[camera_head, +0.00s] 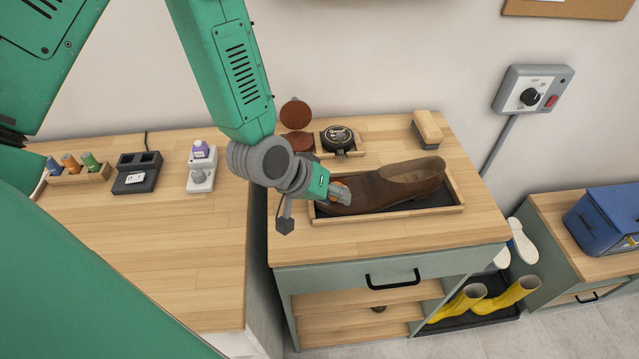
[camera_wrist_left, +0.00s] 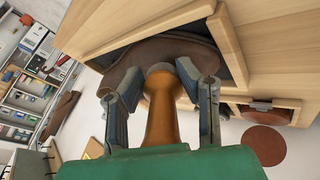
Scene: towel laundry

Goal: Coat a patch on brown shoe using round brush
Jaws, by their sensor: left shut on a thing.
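The brown shoe (camera_head: 400,184) lies in a wood-rimmed tray (camera_head: 460,196) on the cabinet top, its toe to the left. My left gripper (camera_head: 340,196) is at the toe end. It is shut on the round brush, whose orange-brown handle (camera_wrist_left: 160,122) stands between the two fingers in the wrist view. The brush head (camera_wrist_left: 158,70) points at the shoe (camera_wrist_left: 190,48) and looks to be at or against its surface; exact contact is hidden. The gripper and wrist cover part of the toe in the head view. My right gripper is not in view.
Brown round discs (camera_head: 295,113) and a dark round tin (camera_head: 337,137) stand behind the tray. A wooden-backed block brush (camera_head: 427,129) is at the back right.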

